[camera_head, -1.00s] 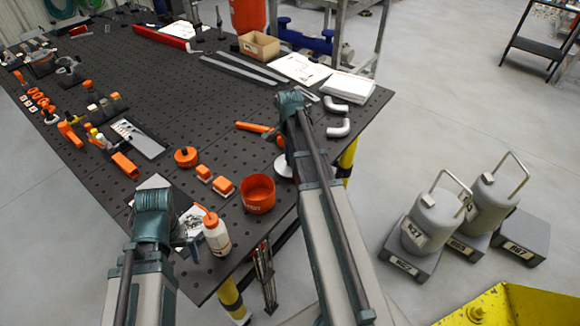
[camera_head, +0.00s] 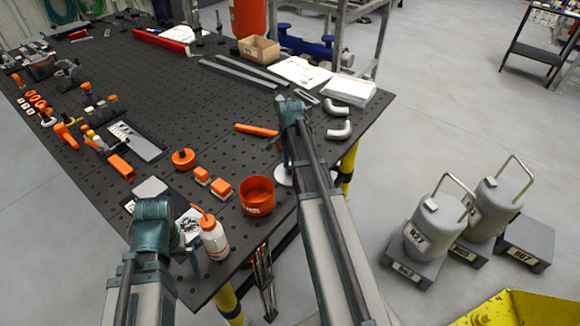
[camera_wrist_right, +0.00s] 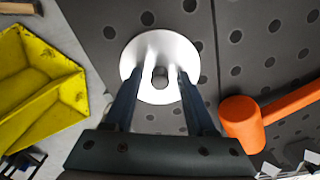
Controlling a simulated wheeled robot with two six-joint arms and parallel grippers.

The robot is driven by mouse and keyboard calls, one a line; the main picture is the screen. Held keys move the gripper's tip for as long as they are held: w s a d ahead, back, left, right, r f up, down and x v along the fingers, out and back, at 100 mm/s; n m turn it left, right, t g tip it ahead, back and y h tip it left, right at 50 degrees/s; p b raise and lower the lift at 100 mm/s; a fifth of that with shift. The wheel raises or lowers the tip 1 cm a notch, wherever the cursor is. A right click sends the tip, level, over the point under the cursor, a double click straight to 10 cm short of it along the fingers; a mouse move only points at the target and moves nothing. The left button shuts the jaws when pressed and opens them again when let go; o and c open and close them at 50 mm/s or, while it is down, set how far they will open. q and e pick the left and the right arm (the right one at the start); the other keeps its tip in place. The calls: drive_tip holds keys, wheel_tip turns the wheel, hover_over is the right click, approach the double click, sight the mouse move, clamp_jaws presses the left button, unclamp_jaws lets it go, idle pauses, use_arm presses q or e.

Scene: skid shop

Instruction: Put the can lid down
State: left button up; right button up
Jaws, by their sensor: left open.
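The can lid is a pale, shiny round disc (camera_wrist_right: 135,72) with a dark knob (camera_wrist_right: 160,77) at its middle. In the right wrist view it lies over the perforated table top. In the head view only its edge (camera_head: 283,174) shows beside my right arm. My right gripper (camera_wrist_right: 159,85) has its two fingers on either side of the knob, with a visible gap on each side. An open orange can (camera_head: 257,205) stands near the table's front edge, left of my right arm. My left gripper (camera_head: 188,245) is open, partly hidden by its wrist, near a white bottle.
The white bottle (camera_head: 214,240) with an orange tip stands close to my left gripper. An orange-headed hammer (camera_wrist_right: 243,122) lies beside the lid. Orange blocks (camera_head: 221,188) and a round orange part (camera_head: 183,159) lie left of the can. Grey pipe elbows (camera_head: 340,131) lie near the right edge.

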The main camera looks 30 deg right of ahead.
sight(290, 168)
use_arm(q)
wheel_tip(290, 168, up, 12)
drive_tip(key=p, duration=1.2)
drive_tip(key=shift+r, duration=0.2)
use_arm(e)
wheel_tip(290, 168, up, 12)
drive_tip(key=shift+r, duration=0.2)
